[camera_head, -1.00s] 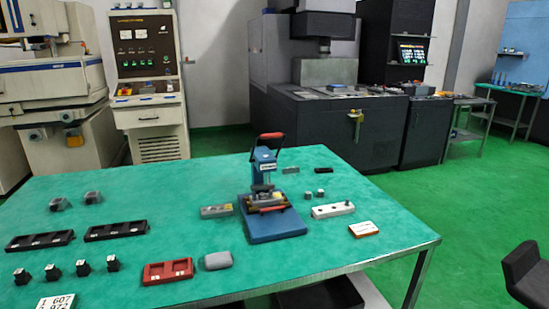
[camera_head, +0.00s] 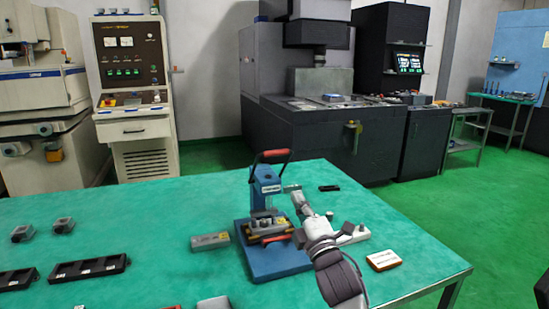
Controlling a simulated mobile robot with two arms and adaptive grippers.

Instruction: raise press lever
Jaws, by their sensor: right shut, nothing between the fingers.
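The blue press (camera_head: 266,186) stands on its blue base plate (camera_head: 275,264) on the green table. Its black lever with a red grip (camera_head: 271,154) stands up above the column. A second red grip (camera_head: 275,238) sits low at the front of the press. My right gripper (camera_head: 297,194) is just right of the press column, below the raised red grip and apart from it. It is shut and empty; its fingertips are small and hard to make out. My left gripper is not in view.
A grey block (camera_head: 210,241) lies left of the press. A white bar (camera_head: 353,236), partly behind my right arm, and a white-topped orange box (camera_head: 384,260) lie to the right. Black trays (camera_head: 89,268) are at left. The table's right front is clear.

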